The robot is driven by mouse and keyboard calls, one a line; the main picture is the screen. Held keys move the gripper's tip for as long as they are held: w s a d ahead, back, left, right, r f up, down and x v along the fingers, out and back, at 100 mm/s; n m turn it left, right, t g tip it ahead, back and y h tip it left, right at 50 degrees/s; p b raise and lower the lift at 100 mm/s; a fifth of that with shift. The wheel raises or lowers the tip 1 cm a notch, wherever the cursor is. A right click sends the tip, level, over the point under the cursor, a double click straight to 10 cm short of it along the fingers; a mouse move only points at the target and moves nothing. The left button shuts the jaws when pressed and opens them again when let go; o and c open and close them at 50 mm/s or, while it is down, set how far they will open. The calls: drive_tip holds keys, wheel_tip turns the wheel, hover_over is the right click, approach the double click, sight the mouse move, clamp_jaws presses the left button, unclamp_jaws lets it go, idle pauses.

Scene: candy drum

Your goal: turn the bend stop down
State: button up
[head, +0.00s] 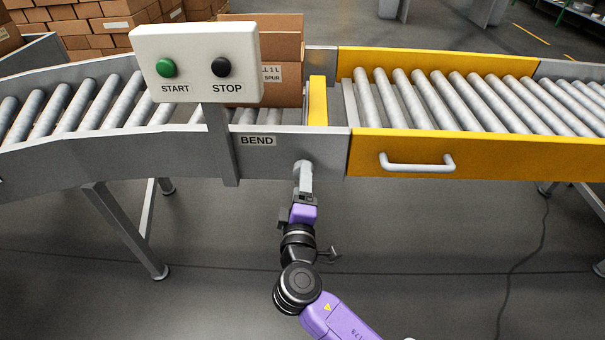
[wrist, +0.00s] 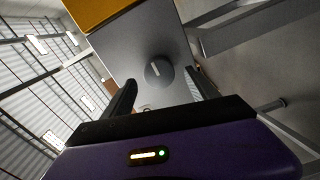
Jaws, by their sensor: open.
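The BEND label (head: 257,141) is on the grey side frame of the bend conveyor. Right of it, a light grey round knob (head: 302,167) sticks out of the frame. In the wrist view the knob (wrist: 158,72) shows as a dark round face with a pale mark, on a grey panel. A yellow stop plate (head: 318,102) stands upright across the rollers above it. My gripper (head: 303,196) is in front of the knob. In the wrist view its fingers are open (wrist: 163,90), one on each side of the knob's line; contact cannot be told.
A START/STOP box (head: 197,66) on a post stands left of the knob. Brown cartons (head: 275,50) sit on the rollers behind it, against or near the stop plate. A yellow conveyor section (head: 480,155) with a grey handle (head: 417,163) lies right. The floor in front is mostly clear.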

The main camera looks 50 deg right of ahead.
drive_tip(key=v, duration=0.4)
drive_tip(key=shift+d, duration=0.1)
idle(0.4)
